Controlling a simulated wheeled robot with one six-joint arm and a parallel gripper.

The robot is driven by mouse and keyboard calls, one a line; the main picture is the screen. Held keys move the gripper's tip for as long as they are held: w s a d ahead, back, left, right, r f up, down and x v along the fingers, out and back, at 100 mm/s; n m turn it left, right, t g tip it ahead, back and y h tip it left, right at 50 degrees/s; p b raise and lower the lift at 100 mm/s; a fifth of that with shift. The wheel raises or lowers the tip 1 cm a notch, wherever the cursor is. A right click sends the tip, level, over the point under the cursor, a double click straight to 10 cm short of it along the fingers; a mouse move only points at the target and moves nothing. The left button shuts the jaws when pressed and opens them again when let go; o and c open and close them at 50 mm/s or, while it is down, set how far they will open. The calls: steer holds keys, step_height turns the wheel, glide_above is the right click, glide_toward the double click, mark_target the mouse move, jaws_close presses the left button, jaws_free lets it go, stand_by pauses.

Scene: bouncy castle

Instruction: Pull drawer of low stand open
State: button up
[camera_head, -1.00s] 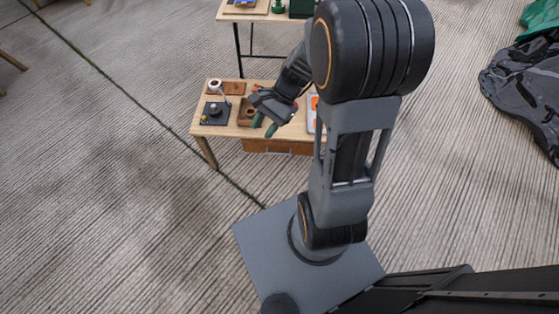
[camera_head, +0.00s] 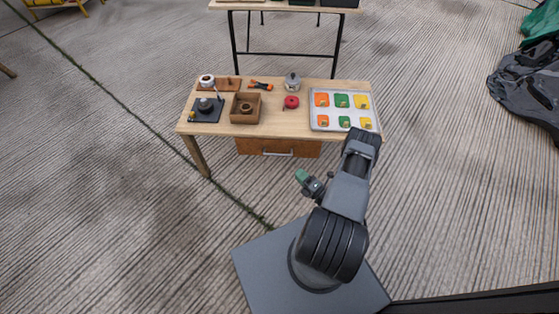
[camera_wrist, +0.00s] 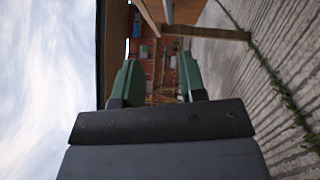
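The low stand (camera_head: 285,130) is a light wooden table in the head view. Its brown drawer (camera_head: 250,146) sits under the front edge and looks closed, with a pale bar handle (camera_head: 278,154) on its front. My gripper (camera_head: 302,176) is in front of the stand, below and slightly right of the handle in the picture, and apart from it. In the wrist view my gripper (camera_wrist: 160,80) shows two green fingers spread apart with nothing between them. That view is turned sideways; a stand leg (camera_wrist: 207,33) crosses its upper right. I cannot make out the handle there.
On the stand are a tray of coloured pieces (camera_head: 316,122), a wooden box (camera_head: 234,118), a dark base (camera_head: 212,116), a red round item (camera_head: 291,102) and a small metal pot (camera_head: 292,82). A taller table (camera_head: 282,12) stands behind. The floor in front is clear.

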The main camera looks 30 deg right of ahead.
mark_target(279, 155)
steer(key=w+a+m+h+b, duration=0.1)
steer(key=w+a+b, duration=0.1)
steer(key=w, duration=1)
steer(key=shift+w+a+r, duration=0.2)
steer(key=shift+a+r, duration=0.05)
steer(key=shift+a, duration=0.55)
steer(key=shift+c, duration=0.2)
jaws_close()
